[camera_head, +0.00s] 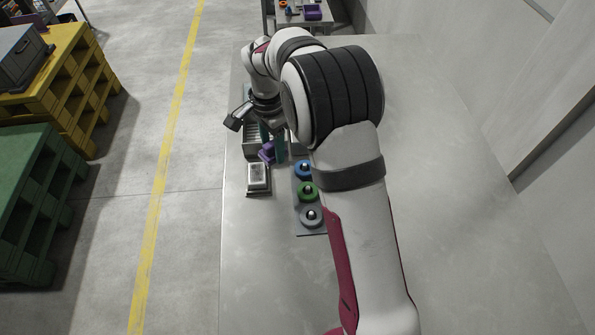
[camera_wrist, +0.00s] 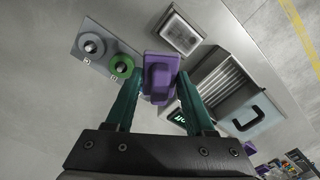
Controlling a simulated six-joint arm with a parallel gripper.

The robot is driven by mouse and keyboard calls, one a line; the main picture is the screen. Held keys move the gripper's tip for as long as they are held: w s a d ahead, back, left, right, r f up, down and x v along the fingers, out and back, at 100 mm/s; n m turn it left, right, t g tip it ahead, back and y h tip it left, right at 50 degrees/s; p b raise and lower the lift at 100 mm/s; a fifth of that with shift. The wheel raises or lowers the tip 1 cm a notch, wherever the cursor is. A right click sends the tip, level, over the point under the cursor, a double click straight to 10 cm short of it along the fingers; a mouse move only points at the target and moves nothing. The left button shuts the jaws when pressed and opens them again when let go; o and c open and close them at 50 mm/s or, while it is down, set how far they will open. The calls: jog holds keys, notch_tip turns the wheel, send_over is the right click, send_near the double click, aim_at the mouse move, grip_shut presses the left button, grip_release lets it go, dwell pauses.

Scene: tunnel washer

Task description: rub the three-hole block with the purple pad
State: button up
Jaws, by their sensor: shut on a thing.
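The purple pad (camera_head: 267,152) is between the teal fingers of my gripper (camera_head: 272,144), above the bench. In the wrist view the purple pad (camera_wrist: 160,75) sits at the fingertips of my gripper (camera_wrist: 160,97), with a finger on each side. The gripper is shut on it. The pad is apart from the framed square unit (camera_head: 258,177) in front of it, which also shows in the wrist view (camera_wrist: 180,34). I cannot make out a three-hole block in either view; it may be hidden or too small to tell.
A grey plate (camera_head: 312,232) to the right carries blue (camera_head: 304,169), green (camera_head: 307,191) and grey (camera_head: 311,216) round pieces with black knobs. A ribbed open machine (camera_wrist: 222,83) with a black-handled part (camera_wrist: 242,111) stands close by. The near bench (camera_head: 265,280) is clear.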

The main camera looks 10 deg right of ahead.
aim_at(257, 184)
jog(key=w+a+n, duration=0.4)
jog(key=w+a, duration=0.1)
jog(key=shift+s+d+f, duration=0.1)
jog(key=shift+s+f, duration=0.05)
jog(key=shift+f, duration=1.85)
jog(key=shift+s+f, duration=0.15)
jog(key=shift+f, duration=1.85)
jog(key=shift+s+f, duration=0.1)
jog(key=shift+s, duration=0.2)
jog(key=shift+c, duration=0.5)
jog(key=shift+s, duration=3.05)
jog(key=shift+w, duration=3.5)
notch_tip(257, 184, up, 8)
jog(key=shift+s, duration=0.1)
